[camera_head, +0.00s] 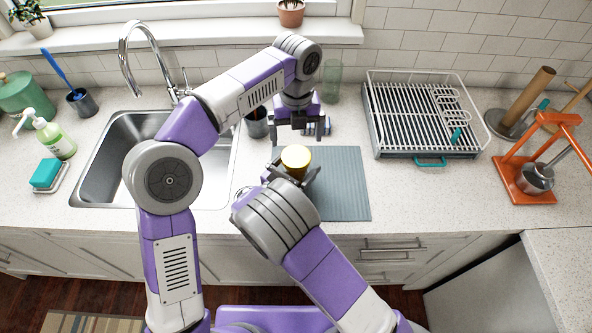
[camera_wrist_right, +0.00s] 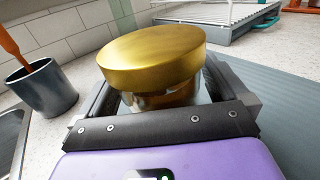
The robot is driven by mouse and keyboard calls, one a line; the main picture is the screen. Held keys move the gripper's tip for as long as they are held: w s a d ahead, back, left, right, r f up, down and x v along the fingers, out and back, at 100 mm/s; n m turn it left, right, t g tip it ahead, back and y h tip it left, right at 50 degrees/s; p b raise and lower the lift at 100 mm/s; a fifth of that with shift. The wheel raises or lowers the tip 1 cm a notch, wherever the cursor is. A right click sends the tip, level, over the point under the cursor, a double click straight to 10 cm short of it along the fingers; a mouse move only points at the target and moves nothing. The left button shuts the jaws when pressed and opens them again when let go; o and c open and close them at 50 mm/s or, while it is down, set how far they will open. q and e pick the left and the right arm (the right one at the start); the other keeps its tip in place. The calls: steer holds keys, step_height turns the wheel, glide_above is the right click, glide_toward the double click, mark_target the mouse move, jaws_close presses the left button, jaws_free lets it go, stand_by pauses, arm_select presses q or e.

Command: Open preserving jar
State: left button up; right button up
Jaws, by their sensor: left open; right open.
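The preserving jar has a round gold lid (camera_head: 296,156) and stands on the grey-blue mat (camera_head: 345,185) by the counter's front edge. In the right wrist view the lid (camera_wrist_right: 152,52) sits on the jar, with a narrow strip of the glass body (camera_wrist_right: 165,98) showing below it. My right gripper (camera_head: 291,172) is open, with its fingers on either side of the jar body below the lid. I cannot tell whether they touch it. My left gripper (camera_head: 299,122) is open and points down just behind the jar, apart from the lid. Most of the jar body is hidden.
A sink (camera_head: 120,150) with a tall faucet (camera_head: 125,55) lies left. A dark cup (camera_head: 257,124) and a green glass (camera_head: 333,80) stand behind the mat. A dish rack (camera_head: 415,120) is at the back right, with an orange stand (camera_head: 525,178) further right. The counter right of the mat is clear.

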mark_target(296, 156)
steer(key=shift+w+d, duration=0.15)
steer(key=shift+d, duration=0.05)
steer(key=c, duration=1.6)
arm_select(q)
steer(key=shift+d+r, duration=0.1)
steer(key=shift+r, duration=0.3)
arm_select(e)
jaws_close()
arm_select(q)
steer(key=f, duration=0.8)
steer(key=shift+w+f, duration=0.15)
steer(key=shift+w, duration=0.1)
